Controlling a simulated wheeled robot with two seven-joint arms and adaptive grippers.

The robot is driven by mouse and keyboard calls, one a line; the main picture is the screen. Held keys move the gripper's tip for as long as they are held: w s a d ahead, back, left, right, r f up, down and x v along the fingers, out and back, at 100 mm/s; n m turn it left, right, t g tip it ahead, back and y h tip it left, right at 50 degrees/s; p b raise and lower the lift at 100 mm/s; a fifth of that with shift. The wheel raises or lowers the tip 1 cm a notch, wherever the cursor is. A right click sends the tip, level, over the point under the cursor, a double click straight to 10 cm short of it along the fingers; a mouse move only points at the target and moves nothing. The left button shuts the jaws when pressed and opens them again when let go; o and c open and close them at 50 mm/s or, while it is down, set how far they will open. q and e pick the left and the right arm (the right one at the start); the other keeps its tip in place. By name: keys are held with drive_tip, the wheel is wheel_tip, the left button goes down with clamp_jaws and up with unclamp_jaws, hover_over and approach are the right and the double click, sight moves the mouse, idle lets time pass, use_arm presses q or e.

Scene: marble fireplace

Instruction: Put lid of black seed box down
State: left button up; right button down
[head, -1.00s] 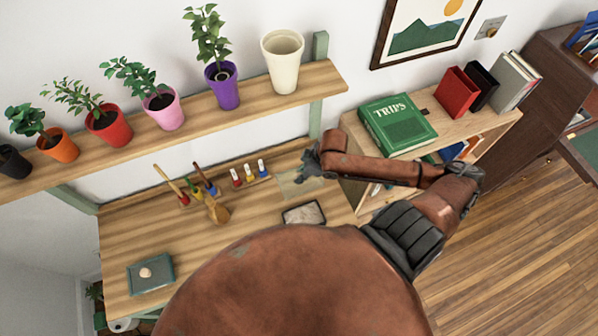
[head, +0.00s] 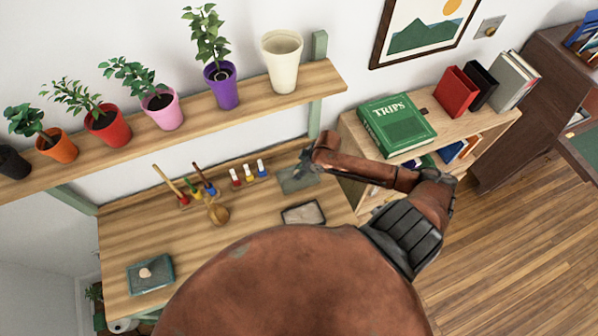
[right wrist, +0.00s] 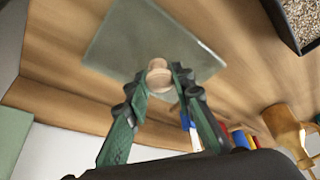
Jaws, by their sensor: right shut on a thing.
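The lid is a flat grey-green plate (head: 298,180) with a round wooden knob. It is at the back right of the wooden desk, beside the colour-capped bottles. In the right wrist view the lid (right wrist: 135,38) fills the upper middle, and its knob (right wrist: 158,77) is between the fingertips. My right gripper (head: 304,165) is shut on this knob (right wrist: 160,80). I cannot tell whether the lid touches the desk. The black seed box (head: 304,213) stands uncovered in front of the lid, with grainy contents showing in the wrist view (right wrist: 300,18). My left gripper is not in view.
A closed teal box (head: 150,274) with a knob sits at the desk's front left. Capped bottles (head: 249,173), brushes (head: 190,185) and a wooden tool (head: 217,211) stand left of the lid. A plant shelf (head: 180,130) runs above. Desk (head: 150,225) is bare at left.

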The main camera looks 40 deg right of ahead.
drive_tip(key=shift+f, duration=0.15)
drive_tip(key=c, duration=1.7)
unclamp_jaws()
drive_tip(key=shift+o, duration=0.2)
drive_tip(key=v, duration=1.2)
drive_tip(key=shift+p, duration=0.4)
